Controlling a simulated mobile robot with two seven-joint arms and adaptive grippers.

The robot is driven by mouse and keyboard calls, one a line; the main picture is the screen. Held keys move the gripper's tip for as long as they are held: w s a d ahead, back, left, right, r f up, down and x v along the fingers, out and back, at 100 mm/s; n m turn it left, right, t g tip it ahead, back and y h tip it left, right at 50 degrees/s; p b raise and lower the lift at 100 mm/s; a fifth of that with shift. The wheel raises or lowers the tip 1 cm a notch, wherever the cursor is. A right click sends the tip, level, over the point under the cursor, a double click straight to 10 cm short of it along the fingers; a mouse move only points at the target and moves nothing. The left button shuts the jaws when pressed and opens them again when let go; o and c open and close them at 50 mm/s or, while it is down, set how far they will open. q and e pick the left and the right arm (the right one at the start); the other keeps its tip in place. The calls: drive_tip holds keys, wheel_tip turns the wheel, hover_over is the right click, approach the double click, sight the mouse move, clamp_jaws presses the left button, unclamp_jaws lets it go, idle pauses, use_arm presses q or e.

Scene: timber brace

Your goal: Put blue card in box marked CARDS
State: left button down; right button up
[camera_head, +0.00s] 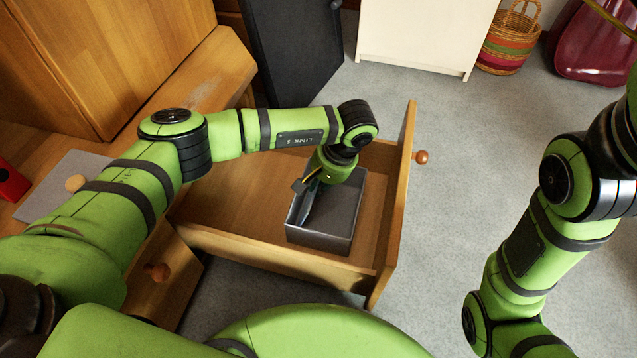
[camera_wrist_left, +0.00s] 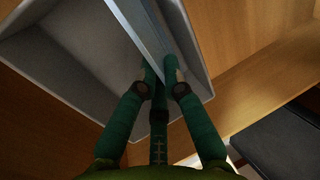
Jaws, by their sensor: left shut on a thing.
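A grey open-topped box (camera_head: 328,241) stands in the pulled-out wooden drawer. No CARDS marking is readable on it. My left gripper (camera_head: 316,183) points down over the box and is shut on the blue card (camera_head: 306,208), which is seen nearly edge-on at the box's left side. In the left wrist view the card (camera_wrist_left: 148,32) is a thin blue-grey strip between the green fingers (camera_wrist_left: 162,76), with the grey box (camera_wrist_left: 70,50) around and behind it. I cannot tell whether the card touches the box floor. My right gripper is outside the view; only its arm shows.
The open drawer (camera_head: 240,239) has bare floor left of the box and a front panel (camera_head: 396,190) with a round knob on its right. Carpet (camera_head: 470,150) lies clear to the right. A striped basket (camera_head: 507,42) stands far back.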

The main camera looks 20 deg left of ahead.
use_arm(q)
drive_tip(key=shift+f, duration=0.1)
drive_tip(key=c, duration=0.8)
unclamp_jaws()
wheel_tip(320, 180, up, 8)
drive_tip(key=p, duration=0.6)
drive_tip(key=shift+s, duration=0.1)
idle(0.5)
